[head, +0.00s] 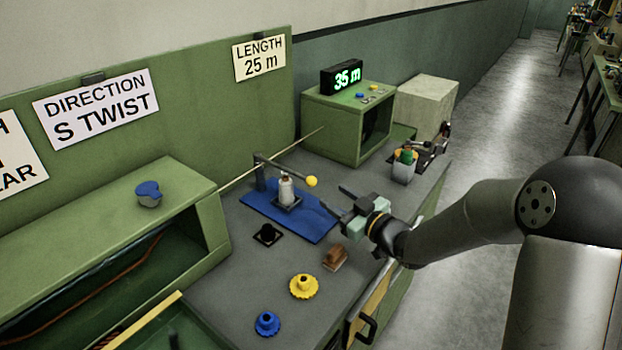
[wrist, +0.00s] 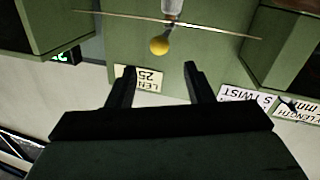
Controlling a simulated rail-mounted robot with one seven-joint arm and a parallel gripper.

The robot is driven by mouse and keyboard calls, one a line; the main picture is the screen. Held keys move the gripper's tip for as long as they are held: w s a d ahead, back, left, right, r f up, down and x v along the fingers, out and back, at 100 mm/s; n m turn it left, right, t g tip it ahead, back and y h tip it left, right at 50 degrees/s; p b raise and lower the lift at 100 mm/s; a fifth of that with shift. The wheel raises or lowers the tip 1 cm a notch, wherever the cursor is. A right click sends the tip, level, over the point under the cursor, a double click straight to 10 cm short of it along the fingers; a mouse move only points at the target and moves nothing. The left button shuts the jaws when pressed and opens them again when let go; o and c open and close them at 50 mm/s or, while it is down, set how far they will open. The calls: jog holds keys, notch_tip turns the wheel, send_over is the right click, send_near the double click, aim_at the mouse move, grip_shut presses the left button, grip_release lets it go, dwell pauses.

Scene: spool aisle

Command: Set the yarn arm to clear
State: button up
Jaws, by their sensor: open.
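The yarn arm (head: 285,165) is a dark bar on a post at the back of a blue base plate (head: 318,225). It reaches out over a white bobbin (head: 287,190) and ends in a yellow ball (head: 311,181). My gripper (head: 337,200) is just right of the ball, its fingers apart and pointing at it. In the wrist view, which is upside down, the yellow ball (wrist: 159,46) shows ahead of the open fingers (wrist: 160,67), with nothing between them. I cannot tell the exact gap to the ball.
A thin rod (head: 270,160) crosses behind the arm. A green box (head: 345,125) with a "35 m" display (head: 342,78) stands behind. A wooden block (head: 335,258), a yellow knob (head: 304,286) and a blue knob (head: 267,323) stand in front. Signs read "S TWIST" (head: 97,107) and "25 m" (head: 259,58).

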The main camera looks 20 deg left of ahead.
aim_at(316, 183)
jog(key=p+x, duration=0.1)
jog(key=x, duration=0.9)
grip_shut()
jog(key=shift+w+p, duration=0.1)
jog(key=shift+p, duration=0.2)
